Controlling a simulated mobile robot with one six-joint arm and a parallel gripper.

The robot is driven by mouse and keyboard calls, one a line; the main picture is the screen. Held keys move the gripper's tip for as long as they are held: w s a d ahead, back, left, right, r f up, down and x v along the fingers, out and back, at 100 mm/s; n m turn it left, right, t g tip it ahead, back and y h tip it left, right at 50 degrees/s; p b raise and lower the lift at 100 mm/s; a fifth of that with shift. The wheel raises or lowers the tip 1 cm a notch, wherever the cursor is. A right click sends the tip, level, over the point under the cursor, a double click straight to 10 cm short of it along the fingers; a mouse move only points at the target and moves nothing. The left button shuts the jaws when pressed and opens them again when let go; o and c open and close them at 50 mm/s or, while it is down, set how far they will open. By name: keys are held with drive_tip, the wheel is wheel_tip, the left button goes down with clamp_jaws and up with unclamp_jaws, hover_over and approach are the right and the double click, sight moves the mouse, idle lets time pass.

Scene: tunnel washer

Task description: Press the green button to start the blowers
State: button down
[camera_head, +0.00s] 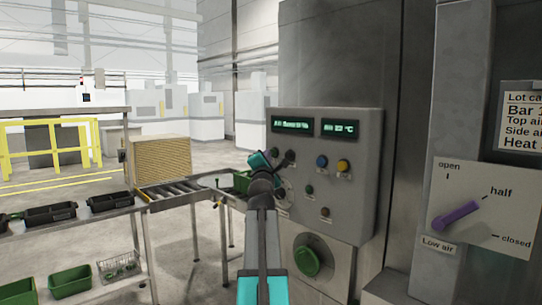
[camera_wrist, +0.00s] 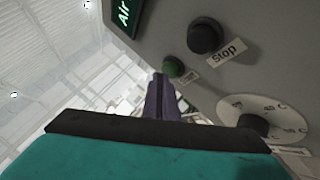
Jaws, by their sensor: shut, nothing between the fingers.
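The grey control panel (camera_head: 355,130) stands in front of me. In the wrist view a green button (camera_wrist: 173,67) sits on it, beside a black button (camera_wrist: 205,36) labelled "Stop". My gripper (camera_wrist: 159,78) is shut and empty, its dark fingertips close to the green button's lower left edge in that view. I cannot tell whether they touch it. In the head view my teal gripper (camera_head: 260,161) is at the panel's left side, and it and my arm hide the green button there.
Blue (camera_head: 322,161) and yellow (camera_head: 343,165) buttons are to the right. A temperature dial (camera_wrist: 252,118) is below the Stop button. A large round green knob (camera_head: 307,260) is lower down. A purple lever (camera_head: 456,215) is at right. A roller conveyor (camera_head: 180,190) runs at left.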

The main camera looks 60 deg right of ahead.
drive_tip(key=shift+w+a+b, duration=0.2)
drive_tip(key=shift+a+b, duration=0.1)
drive_tip(key=shift+a, duration=0.3)
drive_tip(key=shift+a, duration=0.1)
drive_tip(key=a+b, duration=0.1)
drive_tip(key=w+a+b, duration=0.1)
drive_tip(key=a, duration=0.1)
drive_tip(key=a+b, duration=0.1)
drive_tip(key=shift+w+a, duration=0.3)
idle(0.3)
idle(0.7)
